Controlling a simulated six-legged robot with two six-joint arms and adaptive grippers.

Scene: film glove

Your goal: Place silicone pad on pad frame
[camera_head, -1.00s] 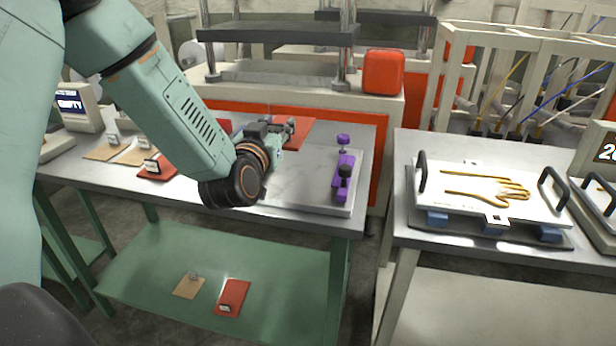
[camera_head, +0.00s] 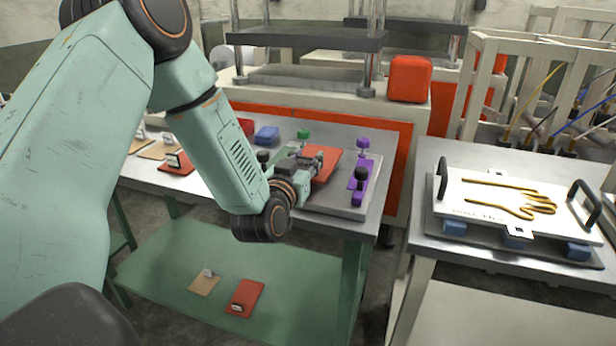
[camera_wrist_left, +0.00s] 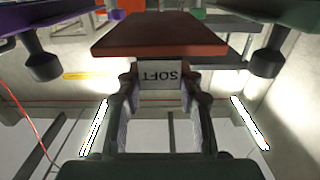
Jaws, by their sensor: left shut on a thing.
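My left gripper (camera_head: 308,165) is shut on the red silicone pad (camera_head: 326,160), holding it by a pale tab (camera_wrist_left: 160,76) whose letters SOFT show upside down in the left wrist view. The pad's red slab (camera_wrist_left: 160,36) extends beyond the fingers. The pad frame is a grey plate (camera_head: 335,205) on the steel table, with a purple clamp bar (camera_head: 361,182) on its right and a green clamp (camera_head: 303,134) on its left, both with dark knobs. The pad is over the plate between the clamps; I cannot tell if it touches. My right gripper is out of view.
Tan and red tagged pads (camera_head: 178,163) lie at the table's left. A blue block (camera_head: 267,137) sits behind the arm. More pads (camera_head: 245,296) lie on the green lower shelf. A white glove tray (camera_head: 500,195) with black handles stands on the right table. A press stands behind.

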